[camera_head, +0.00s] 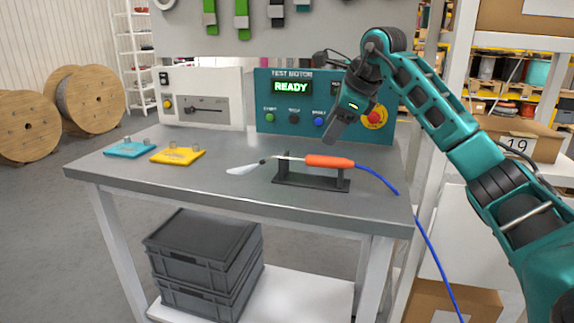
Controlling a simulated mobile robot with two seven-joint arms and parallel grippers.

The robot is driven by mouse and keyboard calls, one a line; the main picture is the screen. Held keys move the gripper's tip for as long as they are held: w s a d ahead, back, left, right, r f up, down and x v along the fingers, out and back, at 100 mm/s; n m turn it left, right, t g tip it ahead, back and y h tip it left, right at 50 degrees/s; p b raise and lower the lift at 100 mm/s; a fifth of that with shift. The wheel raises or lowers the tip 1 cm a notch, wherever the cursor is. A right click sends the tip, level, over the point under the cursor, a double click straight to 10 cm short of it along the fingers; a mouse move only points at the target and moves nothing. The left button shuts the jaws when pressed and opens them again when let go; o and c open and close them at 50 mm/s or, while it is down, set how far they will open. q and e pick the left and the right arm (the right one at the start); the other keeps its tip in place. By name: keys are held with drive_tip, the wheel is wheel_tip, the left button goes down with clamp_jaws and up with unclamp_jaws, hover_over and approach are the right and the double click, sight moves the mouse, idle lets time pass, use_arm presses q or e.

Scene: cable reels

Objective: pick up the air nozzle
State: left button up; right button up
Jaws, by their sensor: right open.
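The air nozzle (330,161) has an orange handle, a thin metal tip and a blue hose at its right end. It lies across a dark stand (312,182) on the grey workbench (225,190). A pale, whitish cone shape (243,169) shows at the left, by the nozzle's tip. My right gripper (333,133) is open, above and just behind the orange handle, apart from it as far as I can see. Its fingers point down and left. My left gripper is not in view.
A teal plate (130,148) and a yellow plate (178,155) with small metal parts lie on the bench's left. A test motor panel (290,108) reading READY stands behind the stand. The blue hose (428,243) hangs off the right edge. Grey crates (200,250) sit below.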

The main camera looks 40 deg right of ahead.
drive_tip(key=d, duration=0.1)
drive_tip(key=b, duration=0.1)
hover_over(321, 158)
drive_tip(key=s, duration=0.3)
drive_tip(key=shift+h, duration=0.3)
drive_tip(key=f, duration=0.5)
drive_tip(key=shift+w+a+f, duration=0.2)
drive_tip(key=shift+a+f, duration=0.15)
drive_tip(key=x, duration=0.5)
drive_tip(key=shift+s+d+f+b, duration=0.1)
drive_tip(key=shift+d+f+b, duration=0.1)
drive_tip(key=shift+d+b, duration=0.15)
clamp_jaws()
